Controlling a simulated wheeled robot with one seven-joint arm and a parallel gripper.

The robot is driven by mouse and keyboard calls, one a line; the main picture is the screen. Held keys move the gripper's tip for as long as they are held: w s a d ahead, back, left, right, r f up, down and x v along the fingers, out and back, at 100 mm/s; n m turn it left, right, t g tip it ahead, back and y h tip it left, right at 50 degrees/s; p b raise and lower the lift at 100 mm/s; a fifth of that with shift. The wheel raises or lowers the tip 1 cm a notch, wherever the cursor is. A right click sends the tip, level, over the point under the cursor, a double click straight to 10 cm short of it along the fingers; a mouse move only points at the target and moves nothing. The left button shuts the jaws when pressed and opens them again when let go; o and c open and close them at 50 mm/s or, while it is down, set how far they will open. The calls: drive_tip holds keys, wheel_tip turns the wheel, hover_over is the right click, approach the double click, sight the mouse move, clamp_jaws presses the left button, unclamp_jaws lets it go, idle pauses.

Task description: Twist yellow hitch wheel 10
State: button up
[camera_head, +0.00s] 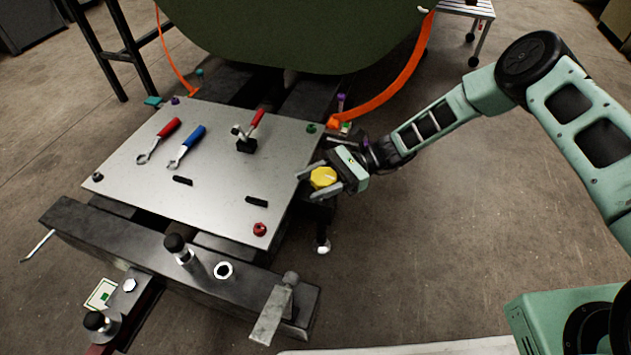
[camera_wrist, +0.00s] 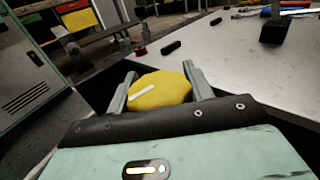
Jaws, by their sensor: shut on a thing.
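The yellow hitch wheel (camera_head: 323,178) is a small lobed knob at the right edge of the grey metal plate in the head view. My gripper (camera_head: 322,180) reaches it from the right, with one finger on either side of it. In the wrist view the yellow wheel (camera_wrist: 160,91) sits between the two fingers of my gripper (camera_wrist: 160,85), and a pale stripe marks its top. The fingers are shut on it. What the wheel is mounted on is hidden beneath it and the gripper.
The grey plate (camera_head: 140,190) holds a red-handled wrench (camera_head: 165,130), a blue-handled wrench (camera_head: 190,140), a red-handled clamp (camera_head: 247,140) and black pieces. A red knob (camera_head: 260,229) stands at its near corner. An orange strap (camera_head: 395,85) hangs beyond.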

drive_tip(key=shift+d, duration=0.1)
drive_tip(key=o, duration=1)
drive_tip(key=shift+c, duration=0.2)
drive_tip(key=p+v, duration=0.4)
drive_tip(key=v, duration=1.3)
drive_tip(key=shift+w, duration=0.15)
drive_tip(key=shift+d, duration=0.1)
